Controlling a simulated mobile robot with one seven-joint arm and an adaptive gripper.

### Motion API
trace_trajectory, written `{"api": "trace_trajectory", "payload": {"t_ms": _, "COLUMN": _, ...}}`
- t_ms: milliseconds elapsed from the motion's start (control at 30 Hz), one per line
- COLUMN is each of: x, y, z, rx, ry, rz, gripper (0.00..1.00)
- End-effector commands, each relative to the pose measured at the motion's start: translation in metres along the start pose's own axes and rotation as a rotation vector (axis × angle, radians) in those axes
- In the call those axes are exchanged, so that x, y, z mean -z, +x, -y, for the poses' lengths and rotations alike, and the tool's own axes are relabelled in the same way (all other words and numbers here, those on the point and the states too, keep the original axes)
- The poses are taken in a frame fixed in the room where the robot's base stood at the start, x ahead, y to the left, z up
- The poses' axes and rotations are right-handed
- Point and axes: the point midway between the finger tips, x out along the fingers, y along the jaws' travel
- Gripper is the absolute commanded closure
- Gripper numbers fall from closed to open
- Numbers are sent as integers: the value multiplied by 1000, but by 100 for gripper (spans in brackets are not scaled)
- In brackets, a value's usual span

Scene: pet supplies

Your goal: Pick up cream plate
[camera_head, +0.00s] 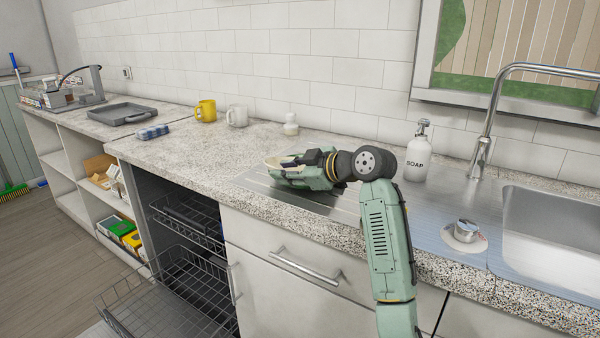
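A cream, plate-like rim (272,162) shows just behind and left of my gripper (280,174), over the ribbed metal drainboard. Most of it is hidden by my gripper. My gripper is low over the drainboard, at the left end of my green arm. Its fingers are small and overlap the cream rim in this view, so I cannot tell whether they touch it or are closed.
A white bottle (291,125) stands behind my gripper, and a soap dispenser (418,155) to its right. A yellow mug (205,111) and white mug (237,116) stand further left. A pale disc (452,243) lies beside the sink (550,235). An open dishwasher rack (170,285) juts out below.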

Motion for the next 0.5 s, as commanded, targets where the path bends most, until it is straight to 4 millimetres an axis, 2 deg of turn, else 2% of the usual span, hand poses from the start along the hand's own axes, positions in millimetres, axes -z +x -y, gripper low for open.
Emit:
{"api": "trace_trajectory", "payload": {"t_ms": 67, "x": 0, "y": 0, "z": 0, "rx": 0, "ry": 0, "rz": 0, "gripper": 83}}
{"api": "trace_trajectory", "payload": {"t_ms": 300, "x": 0, "y": 0, "z": 0, "rx": 0, "ry": 0, "rz": 0, "gripper": 99}}
{"api": "trace_trajectory", "payload": {"t_ms": 500, "x": 0, "y": 0, "z": 0, "rx": 0, "ry": 0, "rz": 0, "gripper": 100}}
